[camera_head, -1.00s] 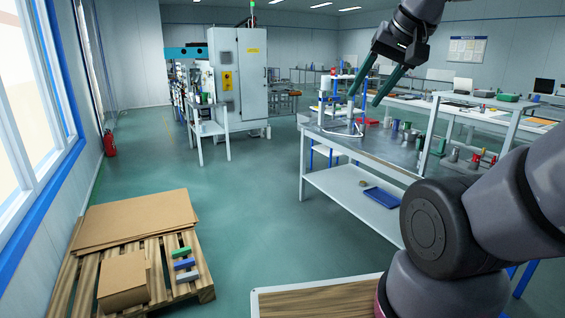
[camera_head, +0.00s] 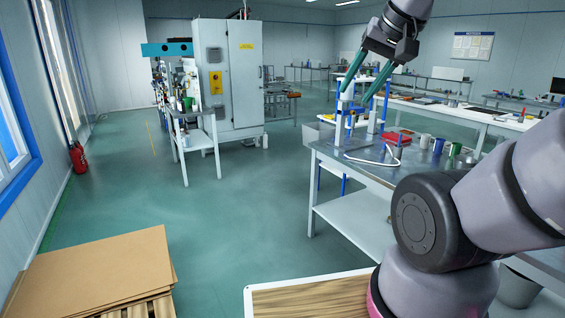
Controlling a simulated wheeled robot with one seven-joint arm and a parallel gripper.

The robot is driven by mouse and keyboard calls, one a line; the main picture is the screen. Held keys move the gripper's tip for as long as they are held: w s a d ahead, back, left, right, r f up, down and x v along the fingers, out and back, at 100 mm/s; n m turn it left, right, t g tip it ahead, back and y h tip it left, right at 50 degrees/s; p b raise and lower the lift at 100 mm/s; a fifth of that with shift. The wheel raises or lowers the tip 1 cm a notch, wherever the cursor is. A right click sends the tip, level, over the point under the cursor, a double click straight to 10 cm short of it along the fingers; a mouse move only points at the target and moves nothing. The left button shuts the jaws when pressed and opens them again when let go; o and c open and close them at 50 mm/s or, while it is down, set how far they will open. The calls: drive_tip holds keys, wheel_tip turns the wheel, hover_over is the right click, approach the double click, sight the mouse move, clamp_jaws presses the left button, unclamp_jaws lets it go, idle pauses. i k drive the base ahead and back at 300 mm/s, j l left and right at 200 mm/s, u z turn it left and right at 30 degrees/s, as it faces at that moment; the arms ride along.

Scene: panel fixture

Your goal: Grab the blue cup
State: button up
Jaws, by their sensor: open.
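A small blue cup (camera_head: 438,146) stands upright on the grey metal workbench (camera_head: 377,168) at the right. A green cup (camera_head: 455,149) stands to its right and a grey cup (camera_head: 425,141) to its left. My gripper (camera_head: 353,98) hangs from the top of the picture with its two teal fingers apart and nothing between them. It appears above and left of the blue cup, well clear of it.
A pallet with cardboard (camera_head: 95,265) lies at the lower left. A grey cabinet (camera_head: 230,80) and a small side table (camera_head: 197,138) stand further back. A red fire extinguisher (camera_head: 78,158) is by the left wall. The green floor between is clear.

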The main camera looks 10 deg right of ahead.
sight(440, 144)
drive_tip(key=i, duration=2.25)
drive_tip(key=i+z, duration=0.25)
drive_tip(key=z, duration=0.15)
drive_tip(key=i+j+z, duration=0.15)
drive_tip(key=z, duration=0.25)
drive_tip(key=i+j+z, duration=0.2)
drive_tip(key=i+z, duration=0.2)
drive_tip(key=z, duration=0.6)
drive_tip(key=k, duration=0.05)
